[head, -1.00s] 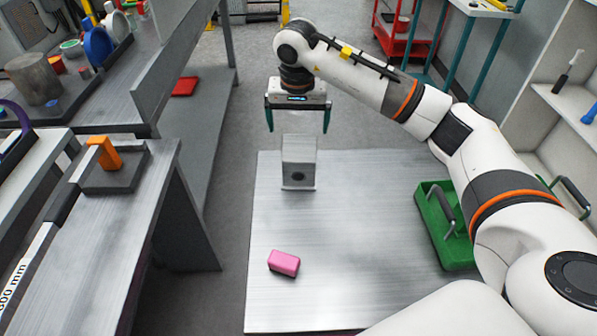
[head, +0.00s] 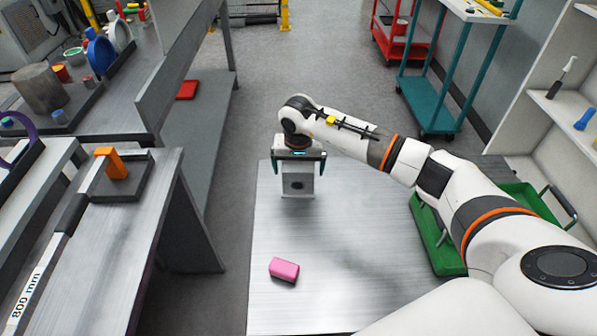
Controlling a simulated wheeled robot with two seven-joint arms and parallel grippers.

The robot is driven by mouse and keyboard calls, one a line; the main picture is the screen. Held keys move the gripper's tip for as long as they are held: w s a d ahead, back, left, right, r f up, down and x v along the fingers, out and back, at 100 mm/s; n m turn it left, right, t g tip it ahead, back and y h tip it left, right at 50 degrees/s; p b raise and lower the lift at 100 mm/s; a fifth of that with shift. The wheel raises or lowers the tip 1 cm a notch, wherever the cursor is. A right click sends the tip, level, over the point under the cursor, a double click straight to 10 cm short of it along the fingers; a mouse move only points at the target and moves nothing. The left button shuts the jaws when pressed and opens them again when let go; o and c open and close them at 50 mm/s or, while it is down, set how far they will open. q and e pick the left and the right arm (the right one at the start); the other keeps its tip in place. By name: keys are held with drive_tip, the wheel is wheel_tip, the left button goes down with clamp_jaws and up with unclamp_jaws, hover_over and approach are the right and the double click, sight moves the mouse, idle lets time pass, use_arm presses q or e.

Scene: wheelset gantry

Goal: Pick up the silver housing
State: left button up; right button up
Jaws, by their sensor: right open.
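The silver housing (head: 298,185) is a grey block with a dark round hole in its front face. It stands upright near the far left part of the metal table (head: 350,285). My right gripper (head: 298,172) points down over the housing, its two teal-tipped fingers open, one on each side of the upper part. I cannot tell whether the fingers touch it. The gripper body hides the top of the housing. My left gripper does not show.
A pink block (head: 284,269) lies on the table in front of the housing. A green tray (head: 434,240) with a handle is at the right, partly behind my right arm. A bench (head: 130,220) with an orange part (head: 110,162) stands at the left.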

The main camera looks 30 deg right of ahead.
drive_tip(key=c, duration=1.1)
drive_tip(key=shift+r, duration=0.1)
drive_tip(key=shift+c, duration=0.2)
